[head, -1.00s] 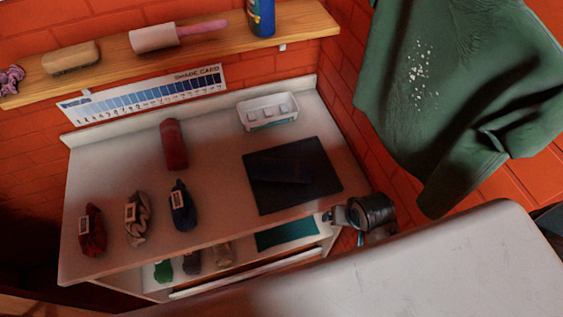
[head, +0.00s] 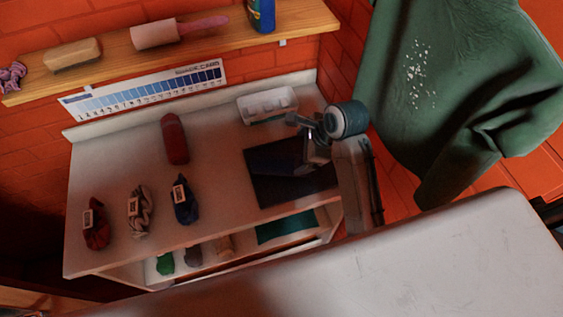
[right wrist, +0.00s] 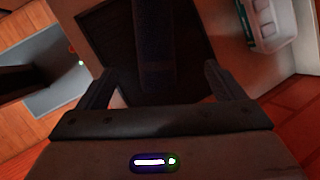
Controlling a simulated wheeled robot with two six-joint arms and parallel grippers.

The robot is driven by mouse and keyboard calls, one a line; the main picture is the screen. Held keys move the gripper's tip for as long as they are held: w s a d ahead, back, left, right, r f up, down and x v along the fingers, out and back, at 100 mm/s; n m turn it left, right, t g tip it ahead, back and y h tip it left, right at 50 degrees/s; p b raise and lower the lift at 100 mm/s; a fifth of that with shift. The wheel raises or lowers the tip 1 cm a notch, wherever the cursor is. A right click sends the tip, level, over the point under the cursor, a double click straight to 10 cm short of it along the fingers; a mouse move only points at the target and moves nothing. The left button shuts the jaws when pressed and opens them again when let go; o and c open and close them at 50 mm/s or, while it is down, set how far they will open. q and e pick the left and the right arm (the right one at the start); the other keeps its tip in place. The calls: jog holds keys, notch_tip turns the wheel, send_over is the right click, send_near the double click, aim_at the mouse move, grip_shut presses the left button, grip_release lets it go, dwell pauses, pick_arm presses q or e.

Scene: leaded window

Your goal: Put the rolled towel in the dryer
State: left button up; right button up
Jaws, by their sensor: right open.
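A dark navy roll (head: 272,160), which looks like the rolled towel, lies on a black mat (head: 290,193) on the white counter. My right gripper (head: 304,137) is over the right part of the mat and partly hides the roll's right end. In the right wrist view, the open right gripper (right wrist: 156,78) has its fingers apart, with the dark roll (right wrist: 157,45) ahead between them. The fingers do not visibly touch it. My left gripper is not in view. I cannot make out the dryer for certain.
Beside the mat are a white tray (head: 267,103), a red cylinder (head: 174,140) and tied bundles in red (head: 96,226), grey (head: 140,212) and blue (head: 184,205). A green hoodie (head: 450,90) hangs at right. A pale, smooth surface (head: 400,275) fills the lower right.

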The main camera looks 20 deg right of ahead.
aim_at(290, 160)
jog(key=x, duration=0.4)
jog(key=shift+a+f+p, duration=0.15)
jog(key=shift+f+p, duration=0.05)
jog(key=shift+p, duration=0.2)
jog(key=x, duration=0.1)
jog(key=p+x, duration=0.1)
jog(key=x, duration=0.1)
jog(key=p+x, duration=0.1)
jog(key=x, duration=0.1)
jog(key=shift+s, duration=0.3)
jog(key=shift+w+f, duration=0.15)
jog(key=shift+f, duration=0.2)
jog(key=c, duration=1.1)
jog(key=shift+c, duration=0.5)
jog(key=shift+r, duration=0.15)
